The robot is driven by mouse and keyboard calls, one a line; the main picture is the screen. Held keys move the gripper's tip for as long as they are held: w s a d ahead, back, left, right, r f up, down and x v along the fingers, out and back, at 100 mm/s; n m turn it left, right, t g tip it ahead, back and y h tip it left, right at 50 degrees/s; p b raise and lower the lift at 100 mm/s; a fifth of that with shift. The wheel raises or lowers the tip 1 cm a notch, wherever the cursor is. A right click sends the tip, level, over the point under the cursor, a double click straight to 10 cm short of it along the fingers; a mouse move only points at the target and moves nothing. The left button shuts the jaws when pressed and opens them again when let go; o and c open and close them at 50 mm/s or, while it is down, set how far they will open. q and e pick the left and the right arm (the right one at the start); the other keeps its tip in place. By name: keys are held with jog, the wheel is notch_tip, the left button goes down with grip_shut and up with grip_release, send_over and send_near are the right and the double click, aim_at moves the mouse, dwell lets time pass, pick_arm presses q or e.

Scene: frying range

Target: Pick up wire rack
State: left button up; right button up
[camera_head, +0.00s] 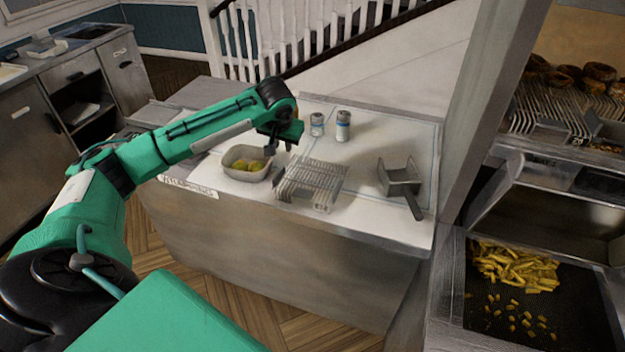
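The wire rack (314,178) is a grey metal rack with parallel wires. It stands on the white counter top (365,215) near the front edge, between a bowl and a scoop. My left gripper (279,147) points down above and behind the rack's left back corner, near the bowl. It looks apart from the rack. Its fingers are small and dark, and I cannot tell how far apart they are. My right gripper is not in view.
A bowl with yellow pieces (236,152) stands left of the rack. Two shakers (343,126) stand behind it. A metal scoop (402,180) lies to the right. Fries (512,265) lie in a bin beyond a steel post (482,110).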

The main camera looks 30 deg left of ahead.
pick_arm(q)
jog(key=p, duration=0.2)
send_over(284, 165)
jog(key=s+d, duration=0.1)
jog(key=s, duration=0.1)
notch_tip(284, 165, down, 7)
jog(key=shift+d+r, duration=0.1)
jog(key=shift+d, duration=0.05)
jog(key=shift+w+f+p, duration=0.15)
jog(key=shift+f+p, duration=0.3)
jog(key=p+x, duration=0.2)
jog(key=x, duration=0.2)
jog(key=shift+f, duration=0.5)
grip_shut()
